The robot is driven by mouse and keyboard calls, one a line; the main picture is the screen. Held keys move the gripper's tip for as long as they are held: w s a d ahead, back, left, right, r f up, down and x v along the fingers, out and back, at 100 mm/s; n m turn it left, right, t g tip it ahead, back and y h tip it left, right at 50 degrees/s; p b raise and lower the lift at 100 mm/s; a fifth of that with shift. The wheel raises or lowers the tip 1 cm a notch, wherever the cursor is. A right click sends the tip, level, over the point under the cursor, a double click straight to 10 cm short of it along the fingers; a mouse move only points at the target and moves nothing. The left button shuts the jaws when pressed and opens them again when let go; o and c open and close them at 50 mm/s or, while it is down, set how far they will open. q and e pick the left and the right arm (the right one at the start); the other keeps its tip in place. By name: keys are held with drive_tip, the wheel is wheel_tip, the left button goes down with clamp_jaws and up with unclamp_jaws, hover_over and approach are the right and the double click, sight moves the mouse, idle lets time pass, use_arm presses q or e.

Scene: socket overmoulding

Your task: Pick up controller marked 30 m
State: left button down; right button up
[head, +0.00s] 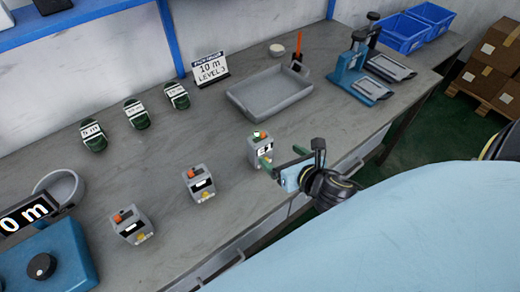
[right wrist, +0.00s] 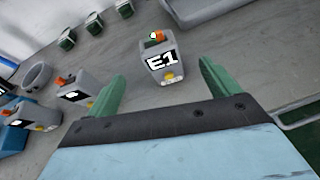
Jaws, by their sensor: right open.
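Three grey box controllers with orange and yellow knobs stand in a row on the bench: one at the left (head: 130,228), one in the middle (head: 199,185) and one at the right (head: 256,146). The right one shows the label "E1" in the right wrist view (right wrist: 160,62); the labels of the other two are unreadable. I can read no "30 m" on any of them. My right gripper (head: 282,155) is open and empty, its green fingers close to the E1 controller. In the right wrist view, that controller stands ahead, between and beyond the fingertips. My left gripper is not in view.
Several green labelled devices (head: 137,114) stand behind, one reading "5 m". A grey tray (head: 240,103), blue presses (head: 345,72) and blue bins (head: 403,47) stand farther right. A blue unit (head: 60,250) is at left.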

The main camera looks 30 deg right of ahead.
sight(257, 139)
drive_tip(key=shift+n, duration=0.9)
drive_tip(key=b+x, duration=0.1)
drive_tip(key=x, duration=1.2)
drive_tip(key=shift+w+a+b, duration=0.2)
drive_tip(key=shift+w+b, duration=0.15)
drive_tip(key=shift+b, duration=0.05)
drive_tip(key=shift+r, duration=0.1)
drive_tip(key=c, duration=1.1)
